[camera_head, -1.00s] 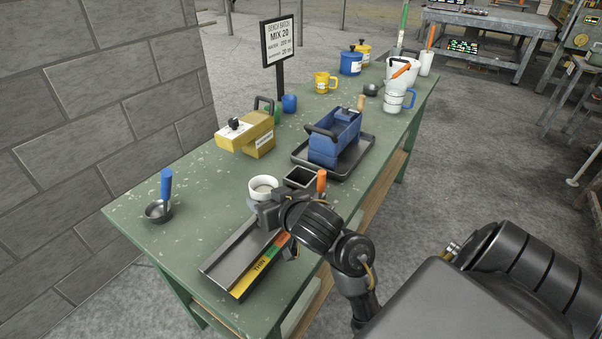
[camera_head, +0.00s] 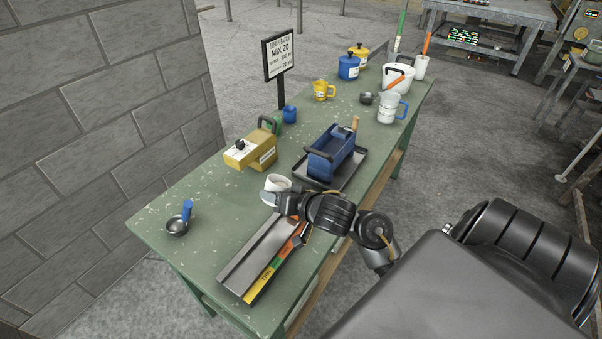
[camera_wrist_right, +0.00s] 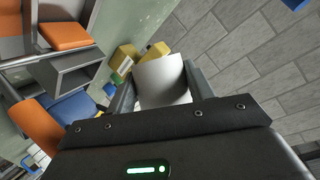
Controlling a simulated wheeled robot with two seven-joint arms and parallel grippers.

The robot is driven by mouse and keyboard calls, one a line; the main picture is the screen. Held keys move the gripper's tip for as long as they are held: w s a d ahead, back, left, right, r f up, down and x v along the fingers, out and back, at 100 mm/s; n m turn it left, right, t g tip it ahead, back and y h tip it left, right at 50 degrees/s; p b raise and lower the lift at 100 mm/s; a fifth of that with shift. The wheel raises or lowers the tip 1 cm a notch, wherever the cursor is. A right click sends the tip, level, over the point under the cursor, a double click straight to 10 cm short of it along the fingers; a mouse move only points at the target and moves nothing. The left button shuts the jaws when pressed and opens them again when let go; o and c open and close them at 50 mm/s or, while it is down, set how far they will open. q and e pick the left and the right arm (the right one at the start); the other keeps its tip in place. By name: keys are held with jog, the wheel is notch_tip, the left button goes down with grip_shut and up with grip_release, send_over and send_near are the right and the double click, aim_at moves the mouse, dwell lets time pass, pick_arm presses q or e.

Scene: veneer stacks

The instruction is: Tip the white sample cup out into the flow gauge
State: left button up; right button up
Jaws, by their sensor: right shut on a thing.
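The white sample cup (camera_head: 277,183) is held in my right gripper (camera_head: 276,195), above the green bench. In the right wrist view the cup (camera_wrist_right: 163,80) sits between the two dark fingers, which are shut on it. In the head view it looks slightly tilted; its contents cannot be seen. The flow gauge (camera_head: 251,250) is a long grey channel with a yellow, green and orange strip along its near side. It lies on the bench just below the gripper in the picture. My right forearm hides its far end. My left gripper is not in view.
A blue tool (camera_head: 318,166) stands on a dark tray behind my right wrist. A dark ladle with a blue handle (camera_head: 187,210) lies at left. The bench (camera_head: 205,245) is bare between ladle and gauge.

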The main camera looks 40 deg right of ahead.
aim_at(282, 182)
jog(key=shift+w+d+r+p, duration=0.1)
jog(key=shift+w+r+p, duration=0.05)
jog(key=shift+r+p, duration=0.35)
jog(key=shift+d+r+m+y+p, duration=0.2)
jog(key=shift+r+m+y+p, duration=0.1)
jog(key=shift+r+p, duration=0.1)
jog(key=shift+d+r+p, duration=0.1)
jog(key=shift+r+p, duration=0.15)
jog(key=shift+p, duration=0.05)
jog(key=shift+d+r, duration=0.15)
jog(key=shift+r, duration=0.15)
jog(key=shift+d+r+m+p, duration=0.1)
jog(key=shift+d+m+p, duration=0.15)
jog(key=shift+p, duration=0.25)
jog(key=shift+r+m+y, duration=0.15)
jog(key=shift+m+y, duration=0.1)
jog(key=shift+y, duration=0.05)
jog(key=shift+r, duration=0.1)
